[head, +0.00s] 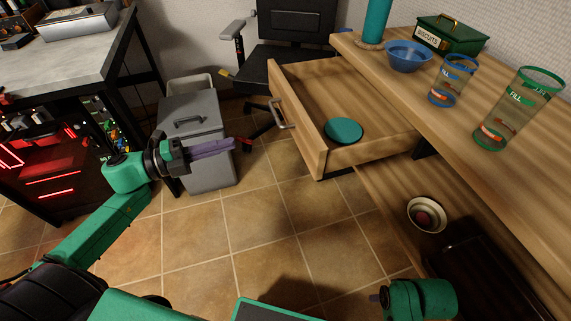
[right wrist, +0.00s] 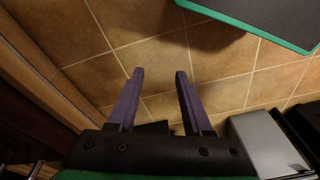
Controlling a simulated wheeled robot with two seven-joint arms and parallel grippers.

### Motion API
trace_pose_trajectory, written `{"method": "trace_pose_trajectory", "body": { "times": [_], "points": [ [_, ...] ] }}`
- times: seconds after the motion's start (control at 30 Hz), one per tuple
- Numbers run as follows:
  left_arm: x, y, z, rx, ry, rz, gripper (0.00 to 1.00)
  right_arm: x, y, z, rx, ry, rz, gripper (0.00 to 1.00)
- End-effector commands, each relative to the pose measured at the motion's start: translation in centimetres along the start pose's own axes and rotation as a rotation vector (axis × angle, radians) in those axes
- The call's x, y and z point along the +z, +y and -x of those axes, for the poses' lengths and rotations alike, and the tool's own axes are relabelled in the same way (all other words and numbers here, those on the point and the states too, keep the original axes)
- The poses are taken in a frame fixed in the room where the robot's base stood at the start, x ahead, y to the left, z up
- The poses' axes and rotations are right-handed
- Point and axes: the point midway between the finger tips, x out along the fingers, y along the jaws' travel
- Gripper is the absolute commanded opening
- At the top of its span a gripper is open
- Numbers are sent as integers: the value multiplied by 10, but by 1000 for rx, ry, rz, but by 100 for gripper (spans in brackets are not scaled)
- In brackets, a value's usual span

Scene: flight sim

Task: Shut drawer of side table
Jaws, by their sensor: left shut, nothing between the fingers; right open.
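The wooden side table (head: 480,135) stands at the right in the head view. Its drawer (head: 308,143) is pulled far out toward the left, with a metal handle (head: 282,114) on its front. A round teal object (head: 343,131) lies inside the drawer. My left gripper (head: 234,145) is shut and empty, left of the drawer handle in the picture and apart from it. My right gripper (head: 376,298) is low at the bottom right in the head view, its fingers mostly hidden there. In the right wrist view its fingers (right wrist: 157,75) are apart and empty above the tiled floor.
On the table stand a blue bowl (head: 408,56), two clear cups (head: 451,80) and a green biscuit tin (head: 450,35). A small bowl (head: 427,214) is on the lower shelf. A grey bin (head: 196,140) and an office chair (head: 290,50) stand behind. Tiled floor before the drawer is clear.

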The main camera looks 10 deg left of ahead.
Motion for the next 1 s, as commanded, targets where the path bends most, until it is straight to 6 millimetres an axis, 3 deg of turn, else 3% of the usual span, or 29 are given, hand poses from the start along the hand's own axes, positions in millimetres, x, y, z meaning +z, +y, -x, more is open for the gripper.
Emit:
{"method": "trace_pose_trajectory", "body": {
  "times": [0.1, 0.27, 0.7, 0.83, 1.0],
  "points": [
    [-14, -2, -8, 5, 60, -41, 0, 0, -1, 4, -2, 2, 1, 50],
    [-14, -4, -30, 2, 58, -41, 0, -1, -2, 16, -6, 6, 3, 50],
    [-18, -5, -124, -1, 53, -38, 0, 0, -6, 46, -15, 14, 12, 50],
    [-19, -4, -140, 1, 52, -35, 0, 0, -6, 49, -16, 15, 13, 50],
    [-19, -4, -145, 3, 51, -33, 0, 1, -6, 50, -16, 14, 14, 50]
  ]
}}
